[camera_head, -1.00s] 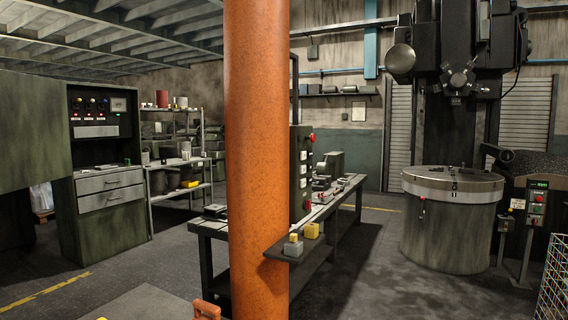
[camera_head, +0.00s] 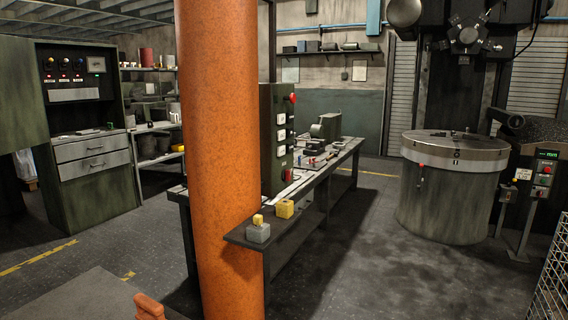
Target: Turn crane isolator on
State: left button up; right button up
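No part that I can surely tell as the crane isolator shows. A thick orange pillar (camera_head: 217,160) stands close in front of me, left of the middle. Just behind its right edge, a dark green upright box (camera_head: 279,145) has white-marked controls and a red knob (camera_head: 292,98) at its upper right edge. I cannot tell whether this is the isolator or how the knob is set. The far side of the pillar is hidden. Neither of my grippers is in view.
A green cabinet (camera_head: 95,165) stands left. A large round machine table (camera_head: 453,190) and a control stand (camera_head: 540,185) stand right. An orange object (camera_head: 148,306) is low in front. Floor right of the bench is clear.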

aim_at(286, 174)
jog(key=i+l+u, duration=0.1)
jog(key=i+l, duration=0.2)
jog(key=i+l+u, duration=0.1)
jog(key=i+l, duration=0.15)
jog(key=l, duration=0.25)
jog(key=i+l+u, duration=0.1)
jog(key=i+l, duration=0.15)
jog(key=l, duration=0.15)
jog(key=i+l, duration=0.2)
jog(key=l, duration=0.25)
jog(key=i+u, duration=0.05)
